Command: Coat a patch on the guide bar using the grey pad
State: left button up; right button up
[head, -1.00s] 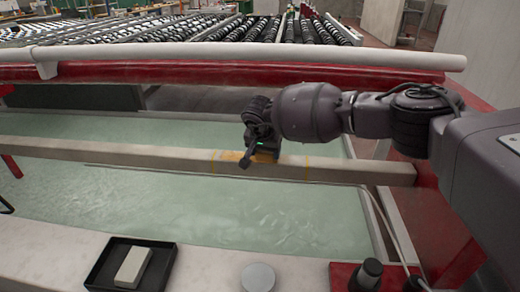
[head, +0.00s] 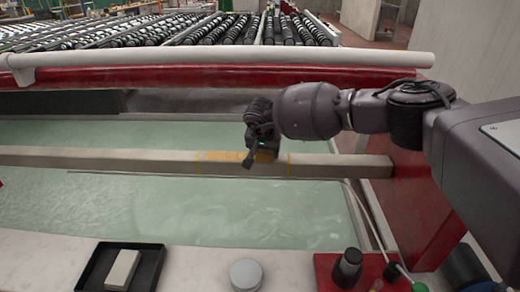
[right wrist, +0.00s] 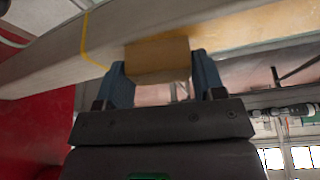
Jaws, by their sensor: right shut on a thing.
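The guide bar (head: 100,160) is a long pale beam across the greenish basin in the head view. Thin yellow lines mark a patch (head: 222,157) on it, and orange-brown coating shows left of my gripper. My right gripper (head: 252,158) is over the patch, toward its right half. In the right wrist view, its blue fingers are shut on a pad (right wrist: 157,56), which looks tan there. The pad is up against the bar (right wrist: 45,55), or very close; the exact contact is hidden. A yellow line (right wrist: 85,40) shows on the bar. My left gripper is not in view.
In front, a black tray (head: 86,280) holds a pale block (head: 122,269). A grey disc (head: 246,274) and a red plate (head: 325,270) with dark knobs are to its right. A white pipe (head: 220,58) and red rail (head: 210,80) run behind the bar.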

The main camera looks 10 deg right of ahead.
aim_at(283, 156)
jog(key=shift+s+d, duration=0.3)
jog(key=shift+d, duration=0.65)
jog(key=shift+s+d+r+p, duration=0.15)
jog(key=shift+d+p, duration=0.15)
jog(key=shift+d, duration=0.25)
jog(key=shift+s+d+p, duration=0.1)
jog(key=shift+d+p, duration=0.15)
jog(key=shift+d, duration=0.3)
jog(key=shift+s+d, duration=0.2)
jog(key=shift+d, duration=0.35)
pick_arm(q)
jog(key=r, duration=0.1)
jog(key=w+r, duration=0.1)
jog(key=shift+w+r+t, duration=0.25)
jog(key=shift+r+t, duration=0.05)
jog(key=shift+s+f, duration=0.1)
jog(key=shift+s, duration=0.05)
